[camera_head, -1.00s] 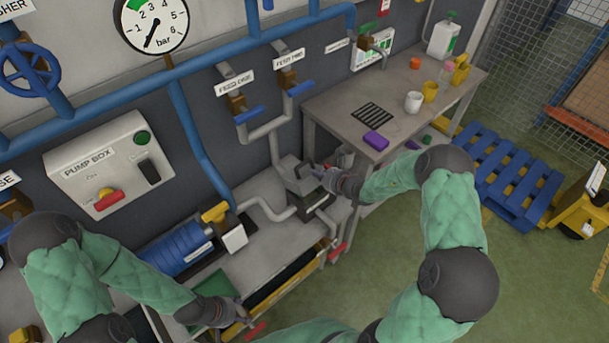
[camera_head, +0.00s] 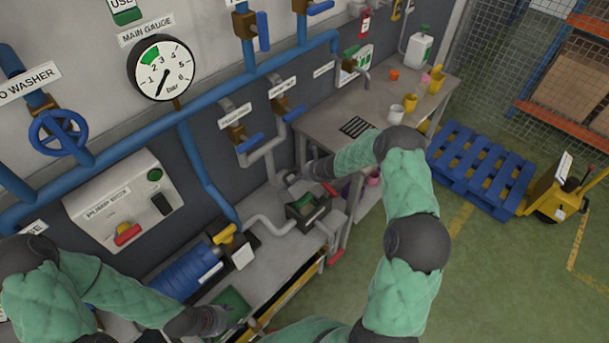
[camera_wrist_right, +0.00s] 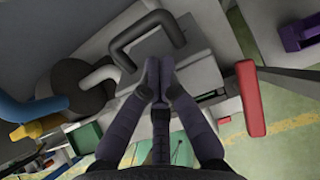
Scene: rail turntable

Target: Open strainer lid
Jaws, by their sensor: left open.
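The strainer (camera_head: 304,209) is a grey box on the bench in the pipe line, with green showing at its top. Its grey lid (camera_head: 296,183) appears raised at the back; the exact angle is hard to tell. In the right wrist view the lid (camera_wrist_right: 160,48) carries a dark U-shaped handle (camera_wrist_right: 122,58). My right gripper (camera_wrist_right: 158,66) has its fingertips together against or just over the lid, beside the handle, with nothing visible between them. In the head view the right gripper (camera_head: 312,173) is partly hidden. My left gripper (camera_head: 226,322) is low, by a green tray.
A red valve handle (camera_wrist_right: 250,98) is close to the right of my right gripper. The green tray (camera_head: 232,303) and a blue cylinder (camera_head: 182,270) lie on the left. The side table (camera_head: 425,95) holds cups. A blue pallet (camera_head: 480,165) stands on the floor.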

